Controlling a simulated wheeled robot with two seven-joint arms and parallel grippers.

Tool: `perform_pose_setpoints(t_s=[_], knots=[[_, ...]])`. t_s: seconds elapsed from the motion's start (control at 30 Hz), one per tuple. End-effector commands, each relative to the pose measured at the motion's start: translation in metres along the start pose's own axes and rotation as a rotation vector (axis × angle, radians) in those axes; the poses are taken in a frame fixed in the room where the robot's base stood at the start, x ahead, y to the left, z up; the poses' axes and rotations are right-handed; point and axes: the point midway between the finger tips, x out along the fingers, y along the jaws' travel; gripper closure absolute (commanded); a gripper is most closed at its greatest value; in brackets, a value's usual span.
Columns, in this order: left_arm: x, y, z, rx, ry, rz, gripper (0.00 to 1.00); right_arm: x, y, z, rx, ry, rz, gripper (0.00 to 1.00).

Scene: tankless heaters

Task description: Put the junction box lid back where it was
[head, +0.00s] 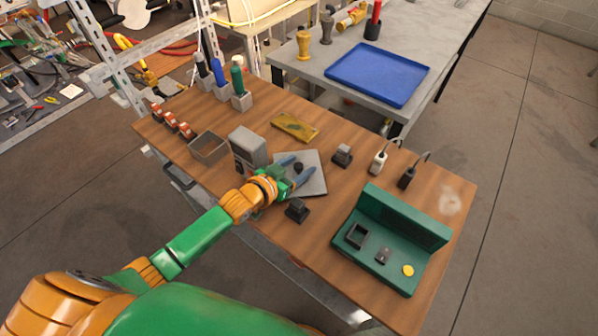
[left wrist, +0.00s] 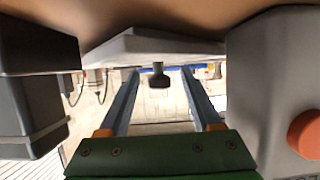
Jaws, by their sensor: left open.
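A flat light-grey plate with a black knob, which looks like the junction box lid (head: 314,184), lies on the wooden bench. It also shows at the top of the left wrist view (left wrist: 150,45). Its knob (left wrist: 160,80) stands between my left fingers. My left gripper (head: 297,169) is open over the plate, one blue finger on each side of the knob, with gaps on both sides in the left wrist view (left wrist: 161,73). I cannot tell whether the fingertips touch the plate. My right gripper is not in view.
A grey box (head: 247,147) with a red button (left wrist: 306,134) stands close beside my left gripper. An open box (head: 208,147) is left of it. Dark blocks (head: 297,211) (head: 343,155) flank the plate. A yellow piece (head: 295,127) lies behind; a green fixture (head: 400,236) stands right.

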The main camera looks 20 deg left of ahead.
Motion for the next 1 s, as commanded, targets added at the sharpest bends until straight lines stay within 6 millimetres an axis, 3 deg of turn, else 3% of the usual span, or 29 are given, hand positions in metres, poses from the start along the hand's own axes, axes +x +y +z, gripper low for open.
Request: perform_pose_setpoints(t_s=[0.2, 0.47, 0.83, 1.0], knots=[[0.003, 0.000, 0.000, 0.001, 0.000, 0.001, 0.35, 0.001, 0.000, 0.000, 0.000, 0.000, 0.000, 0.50], [0.003, 0.000, 0.000, 0.001, 0.000, 0.000, 1.00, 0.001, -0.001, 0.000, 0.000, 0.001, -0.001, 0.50], [0.001, 0.000, -0.003, 0.000, 0.000, 0.000, 1.00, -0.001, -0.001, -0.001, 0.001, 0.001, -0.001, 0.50], [-0.010, 0.000, -0.030, 0.001, 0.004, 0.001, 1.00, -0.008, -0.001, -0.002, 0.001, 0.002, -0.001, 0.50]])
